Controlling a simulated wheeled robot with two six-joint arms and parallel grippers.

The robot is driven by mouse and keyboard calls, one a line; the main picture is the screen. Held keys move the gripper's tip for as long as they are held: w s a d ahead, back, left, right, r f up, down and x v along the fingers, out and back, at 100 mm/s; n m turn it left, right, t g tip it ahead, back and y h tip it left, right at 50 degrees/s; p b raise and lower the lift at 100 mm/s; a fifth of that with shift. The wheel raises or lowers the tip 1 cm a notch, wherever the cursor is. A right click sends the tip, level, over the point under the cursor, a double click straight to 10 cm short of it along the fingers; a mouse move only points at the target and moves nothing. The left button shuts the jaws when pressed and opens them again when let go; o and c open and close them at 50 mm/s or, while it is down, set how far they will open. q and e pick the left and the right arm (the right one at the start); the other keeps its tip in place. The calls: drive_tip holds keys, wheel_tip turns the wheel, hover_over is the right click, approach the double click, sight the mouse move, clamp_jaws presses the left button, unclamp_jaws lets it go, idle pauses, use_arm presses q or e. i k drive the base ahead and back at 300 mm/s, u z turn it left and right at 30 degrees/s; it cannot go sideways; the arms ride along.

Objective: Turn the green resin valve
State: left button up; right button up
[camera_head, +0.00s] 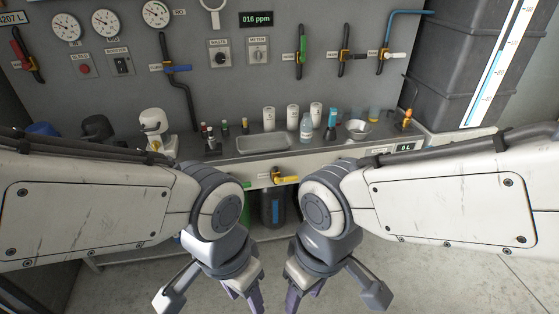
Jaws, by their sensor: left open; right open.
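The green valve (302,40) has a green lever standing upright above a yellow body. It is on the grey wall panel, right of centre, with a small label at its left too small to read. My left gripper (212,292) is open and empty, low in front of the counter and pointing down. My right gripper (335,292) is also open and empty, low and to the right of the left one. Both are well below the green valve and apart from it.
Other wall valves have red, blue (178,69), black and white levers. A counter (350,153) below holds a tray (263,144), white canisters, bottles and a metal bowl (357,129). A yellow-handled tap (282,178) is on its front. A dark tank (440,60) stands at right.

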sight(302, 58)
drive_tip(key=z, duration=0.3)
drive_tip(key=i, duration=1.5)
drive_tip(key=u, duration=0.25)
